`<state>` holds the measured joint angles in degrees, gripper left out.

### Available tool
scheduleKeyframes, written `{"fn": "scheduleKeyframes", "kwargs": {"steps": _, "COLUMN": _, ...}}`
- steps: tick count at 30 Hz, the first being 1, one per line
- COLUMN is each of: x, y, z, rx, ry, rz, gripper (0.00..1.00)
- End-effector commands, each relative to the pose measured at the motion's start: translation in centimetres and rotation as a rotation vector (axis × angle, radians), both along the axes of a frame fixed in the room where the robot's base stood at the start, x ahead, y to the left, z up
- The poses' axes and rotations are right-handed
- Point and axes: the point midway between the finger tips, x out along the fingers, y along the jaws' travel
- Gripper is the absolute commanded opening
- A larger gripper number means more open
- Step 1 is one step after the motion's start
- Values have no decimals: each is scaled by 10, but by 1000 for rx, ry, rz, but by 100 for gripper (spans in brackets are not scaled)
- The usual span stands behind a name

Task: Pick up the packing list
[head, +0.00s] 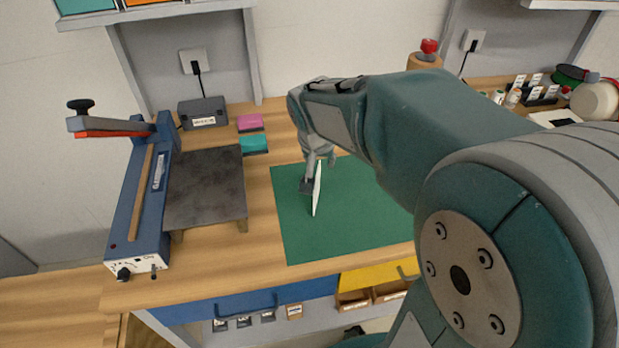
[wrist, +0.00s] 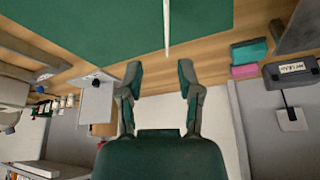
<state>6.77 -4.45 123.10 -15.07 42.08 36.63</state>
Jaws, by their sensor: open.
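A thin white sheet, which looks like the packing list (head: 317,188), stands nearly edge-on over the green mat (head: 290,235). In the wrist view the white sheet (wrist: 167,28) is a narrow strip, beyond the fingertips and roughly in line with the gap between them. My gripper (head: 314,178) is beside the sheet in the head view, its fingers partly overlapping it there. In the wrist view my gripper (wrist: 160,76) is open, with nothing visible between its fingertips. I cannot tell whether a finger touches the sheet. Any print on it is not visible.
A blue heat-press-like machine (head: 143,200) with a dark plate (head: 205,185) stands at left. Pink (head: 250,122) and teal (head: 253,145) blocks and a grey box (head: 203,112) lie behind the mat. Small bottles and labelled items (head: 535,90) are at far right. Mat around the sheet is clear.

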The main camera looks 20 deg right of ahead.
Motion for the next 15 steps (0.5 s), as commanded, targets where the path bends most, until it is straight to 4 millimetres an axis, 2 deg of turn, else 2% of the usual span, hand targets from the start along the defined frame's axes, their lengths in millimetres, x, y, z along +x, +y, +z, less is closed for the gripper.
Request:
{"fn": "scheduleKeyframes", "kwargs": {"steps": 2, "x": 2, "y": -1, "z": -5, "rx": -1, "ry": 3, "rz": -3, "gripper": 46}}
{"fn": "scheduleKeyframes", "kwargs": {"steps": 9, "x": 13, "y": -6, "z": -40, "rx": -2, "ry": 5, "rz": -2, "gripper": 46}}
{"fn": "scheduleKeyframes", "kwargs": {"steps": 15, "x": 19, "y": -11, "z": -55, "rx": 0, "ry": 3, "rz": -1, "gripper": 46}}
